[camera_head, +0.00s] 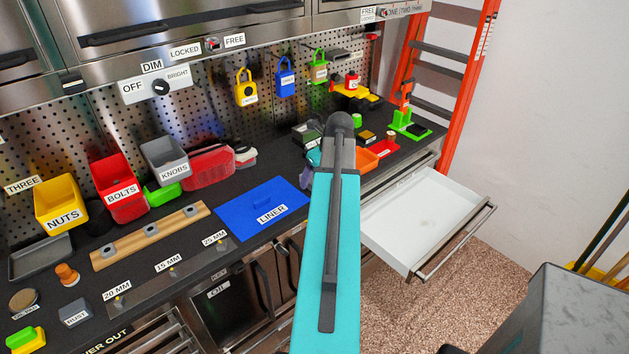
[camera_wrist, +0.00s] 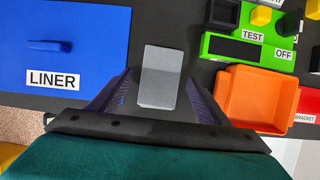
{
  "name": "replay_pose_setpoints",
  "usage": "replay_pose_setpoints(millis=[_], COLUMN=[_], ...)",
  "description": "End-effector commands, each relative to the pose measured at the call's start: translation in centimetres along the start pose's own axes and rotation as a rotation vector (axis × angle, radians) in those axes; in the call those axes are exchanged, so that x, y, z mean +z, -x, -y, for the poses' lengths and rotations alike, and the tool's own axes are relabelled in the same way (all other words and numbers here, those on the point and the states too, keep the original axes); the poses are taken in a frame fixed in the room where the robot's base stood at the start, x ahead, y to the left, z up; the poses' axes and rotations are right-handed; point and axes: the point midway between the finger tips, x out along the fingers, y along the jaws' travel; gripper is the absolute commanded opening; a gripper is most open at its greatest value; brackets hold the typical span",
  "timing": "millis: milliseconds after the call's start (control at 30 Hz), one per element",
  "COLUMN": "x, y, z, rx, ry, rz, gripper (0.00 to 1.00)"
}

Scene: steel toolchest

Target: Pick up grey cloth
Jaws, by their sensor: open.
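A flat grey rectangle, seemingly the grey cloth (camera_wrist: 159,66), lies on the dark worktop in the wrist view, with its long side running away from me. My gripper (camera_wrist: 160,88) is open, with one dark finger on each side of the cloth. The cloth's near part lies between the fingers, and neither finger clearly touches it. I cannot tell how high the fingers are above the worktop. In the head view, my teal arm covers this spot, and I cannot make out the cloth there.
The blue LINER panel (camera_wrist: 65,45) is left of the cloth. An orange tray (camera_wrist: 262,98) and the green TEST unit (camera_wrist: 245,45) are on its right. In the head view, an open white drawer (camera_head: 425,215) juts out to the right of my arm. Bare worktop surrounds the cloth.

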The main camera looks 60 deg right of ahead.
Motion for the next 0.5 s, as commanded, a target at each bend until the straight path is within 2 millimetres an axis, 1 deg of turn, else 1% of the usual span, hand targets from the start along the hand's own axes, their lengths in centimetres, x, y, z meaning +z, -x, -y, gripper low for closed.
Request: replay_pose_setpoints(millis=[167, 500], x=[-0.01, -0.01], y=[-0.81, -0.90], z=[-0.02, -0.04], rx=[0.000, 0.000], ry=[0.000, 0.001], rz=[0.000, 0.000], gripper=[0.70, 0.70])
